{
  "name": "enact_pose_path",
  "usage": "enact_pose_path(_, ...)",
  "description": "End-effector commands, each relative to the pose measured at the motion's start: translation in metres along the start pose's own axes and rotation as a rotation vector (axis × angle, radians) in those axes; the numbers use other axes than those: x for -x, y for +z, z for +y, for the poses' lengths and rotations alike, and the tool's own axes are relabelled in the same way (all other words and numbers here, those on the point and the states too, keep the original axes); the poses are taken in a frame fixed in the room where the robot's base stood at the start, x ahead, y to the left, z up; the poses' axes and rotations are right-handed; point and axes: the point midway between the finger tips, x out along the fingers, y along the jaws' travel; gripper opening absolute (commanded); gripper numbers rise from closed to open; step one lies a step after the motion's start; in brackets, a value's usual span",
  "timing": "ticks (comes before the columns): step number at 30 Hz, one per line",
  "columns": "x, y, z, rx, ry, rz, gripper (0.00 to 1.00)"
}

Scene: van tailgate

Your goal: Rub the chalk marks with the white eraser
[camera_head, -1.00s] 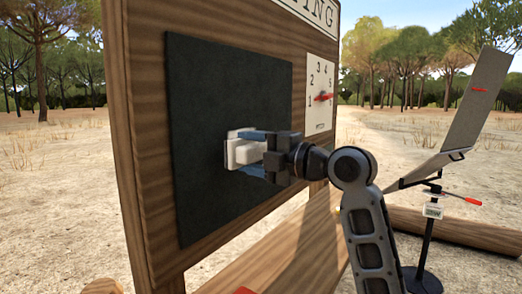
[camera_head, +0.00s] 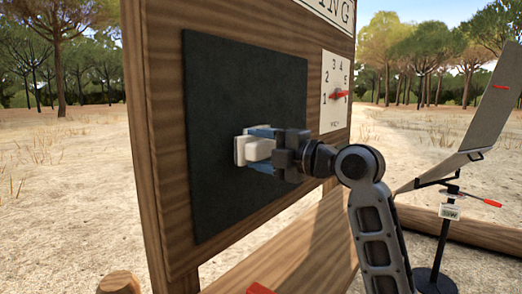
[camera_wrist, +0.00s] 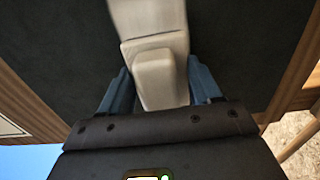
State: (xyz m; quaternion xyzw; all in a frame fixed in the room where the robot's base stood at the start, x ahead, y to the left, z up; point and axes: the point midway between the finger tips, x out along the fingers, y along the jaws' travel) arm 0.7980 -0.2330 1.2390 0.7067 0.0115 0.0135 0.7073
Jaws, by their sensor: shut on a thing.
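The white eraser (camera_head: 253,150) is held against or very near the dark chalkboard (camera_head: 225,95), a little below its middle; whether it touches cannot be told. My gripper (camera_head: 268,150) is shut on the eraser, with blue fingers on either side of it. In the wrist view the eraser (camera_wrist: 158,75) shows its block-shaped grip between the fingers and a wider pale part beyond, against the dark board (camera_wrist: 60,55). No chalk marks can be made out on the visible board; the part behind the eraser is hidden.
A wooden frame (camera_head: 160,150) surrounds the board. A white number dial (camera_head: 335,95) with a red pointer sits to its right. A wooden ledge (camera_head: 300,250) runs below. A stand with a tilted grey panel (camera_head: 478,125) is at the right.

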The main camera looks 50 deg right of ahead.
Motion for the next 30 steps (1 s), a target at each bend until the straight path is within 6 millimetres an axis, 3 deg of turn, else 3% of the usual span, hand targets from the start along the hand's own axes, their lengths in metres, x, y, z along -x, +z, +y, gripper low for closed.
enact_pose_path(30,-0.017,0.0,0.0,0.0,0.0,0.0,0.3)
